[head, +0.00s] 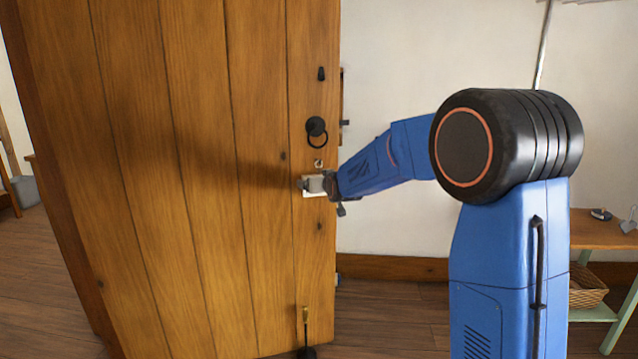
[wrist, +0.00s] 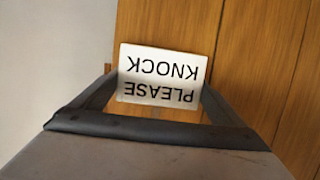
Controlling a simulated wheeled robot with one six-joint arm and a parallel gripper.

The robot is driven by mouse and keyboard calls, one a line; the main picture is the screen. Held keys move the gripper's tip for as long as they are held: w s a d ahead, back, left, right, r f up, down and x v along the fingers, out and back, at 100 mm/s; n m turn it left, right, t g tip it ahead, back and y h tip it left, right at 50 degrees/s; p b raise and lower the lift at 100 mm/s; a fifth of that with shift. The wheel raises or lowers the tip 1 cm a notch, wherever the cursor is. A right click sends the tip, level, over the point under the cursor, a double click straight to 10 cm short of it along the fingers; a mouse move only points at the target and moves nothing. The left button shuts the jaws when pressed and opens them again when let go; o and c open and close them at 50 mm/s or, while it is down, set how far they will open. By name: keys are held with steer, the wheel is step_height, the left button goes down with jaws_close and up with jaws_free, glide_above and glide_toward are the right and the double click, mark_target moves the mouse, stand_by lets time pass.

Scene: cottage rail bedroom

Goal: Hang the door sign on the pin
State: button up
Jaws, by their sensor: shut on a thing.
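The door sign (wrist: 162,72) is a white plate reading "PLEASE KNOCK", upside down in the wrist view. My gripper (wrist: 158,92) is shut on it, with a finger at each side edge. In the head view the sign (head: 307,194) is a small pale patch in front of the wooden door, partly hidden by my gripper (head: 315,184). A small black fitting (head: 321,74), possibly the pin, sticks out of the door well above the sign. I cannot tell whether the sign touches the door. No hanging hole or cord is clear.
The plank door (head: 190,200) fills the left half. A black ring handle (head: 316,126) and a small round metal fitting (head: 319,163) lie between the black fitting and the sign. A wooden table (head: 592,232) with a basket (head: 587,290) stands at right.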

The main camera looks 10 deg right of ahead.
steer(key=shift+f, duration=0.5)
steer(key=shift+s+f, duration=0.1)
steer(key=shift+f, duration=0.35)
steer(key=c, duration=0.6)
steer(key=shift+r, duration=0.5)
steer(key=o, duration=1.4)
steer(key=shift+c, duration=0.2)
steer(key=shift+r, duration=0.15)
